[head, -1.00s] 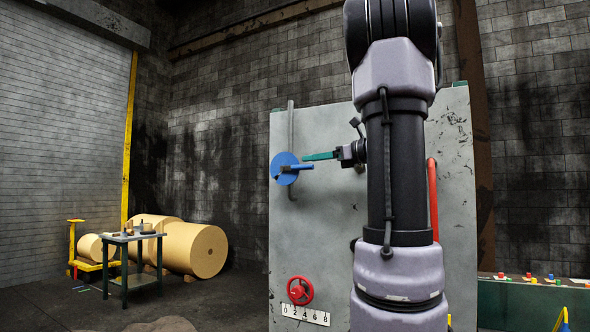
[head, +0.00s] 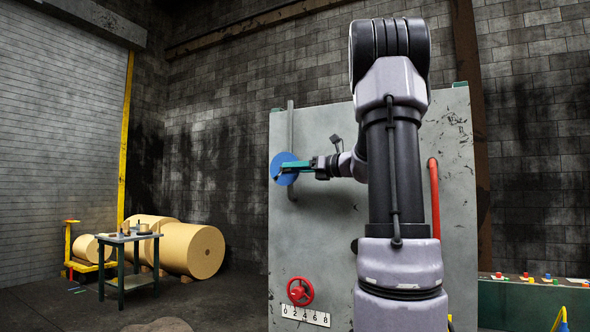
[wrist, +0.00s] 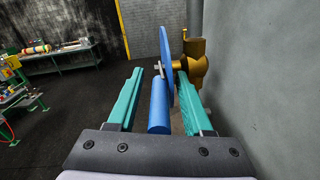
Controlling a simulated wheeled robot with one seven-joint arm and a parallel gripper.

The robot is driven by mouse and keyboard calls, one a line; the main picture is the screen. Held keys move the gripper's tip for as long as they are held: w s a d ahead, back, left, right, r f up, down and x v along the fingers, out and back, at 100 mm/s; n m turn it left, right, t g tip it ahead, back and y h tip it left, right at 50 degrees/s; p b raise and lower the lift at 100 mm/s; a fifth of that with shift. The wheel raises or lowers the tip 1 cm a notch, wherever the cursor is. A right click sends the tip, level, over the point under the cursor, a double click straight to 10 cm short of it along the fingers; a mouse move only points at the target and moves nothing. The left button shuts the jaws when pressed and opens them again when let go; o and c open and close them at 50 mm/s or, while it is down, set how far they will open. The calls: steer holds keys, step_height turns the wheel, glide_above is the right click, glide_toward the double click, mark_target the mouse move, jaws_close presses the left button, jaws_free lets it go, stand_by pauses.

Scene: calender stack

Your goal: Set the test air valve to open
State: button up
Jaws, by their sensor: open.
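A blue valve disc (head: 279,163) stands on the upper left of the grey panel, on a grey vertical pipe. In the wrist view the blue disc (wrist: 165,45) shows edge-on beside a brass valve body (wrist: 192,68). A blue handle bar (wrist: 158,106) lies between the two green fingers of my gripper (wrist: 160,78). The fingers are spread, with gaps on both sides of the bar. In the head view my gripper (head: 296,166) reaches in from the right across the disc and covers its handle. No label on the valve is readable.
The grey panel (head: 330,235) is close along the right of the wrist view. A red handwheel (head: 300,291) above a number scale (head: 305,315) is low on the panel. A red bar (head: 434,190) is at its right. A table (head: 130,262) and paper rolls (head: 192,248) stand far left.

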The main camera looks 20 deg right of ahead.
jaws_close()
stand_by(1.5)
